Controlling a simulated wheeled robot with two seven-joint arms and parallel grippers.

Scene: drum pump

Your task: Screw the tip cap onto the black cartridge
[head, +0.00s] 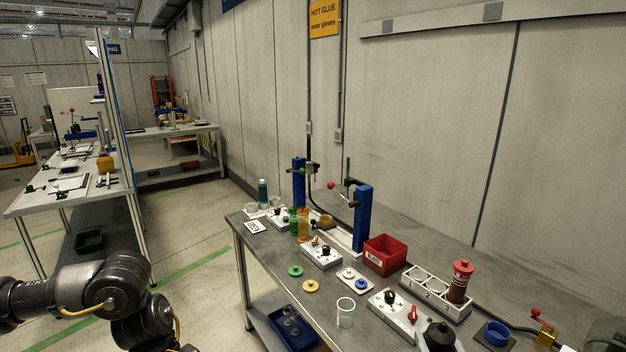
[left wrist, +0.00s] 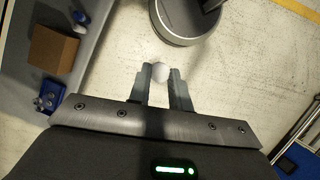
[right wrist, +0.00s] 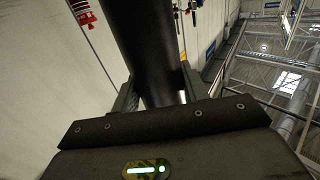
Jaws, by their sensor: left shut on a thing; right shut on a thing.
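My left gripper (left wrist: 161,80) is shut on a small pale round tip cap (left wrist: 161,72), held over the floor beside the bench. In the head view only my left arm shows, at the lower left; its gripper is out of the picture. My right gripper (right wrist: 158,92) is shut on the black cartridge (right wrist: 150,40), a thick dark cylinder between its fingers. The cartridge's conical top (head: 438,336) shows at the bottom edge of the head view, pointing up; its lower part is cut off. Cap and cartridge are apart.
The bench (head: 345,336) carries a red bin (head: 384,256), a grey holder with a red cartridge (head: 461,281), switch boxes, coloured discs, a clear cup (head: 345,312) and a blue ring (head: 496,334). A blue tray (head: 291,328) is below. Open floor lies left of the bench.

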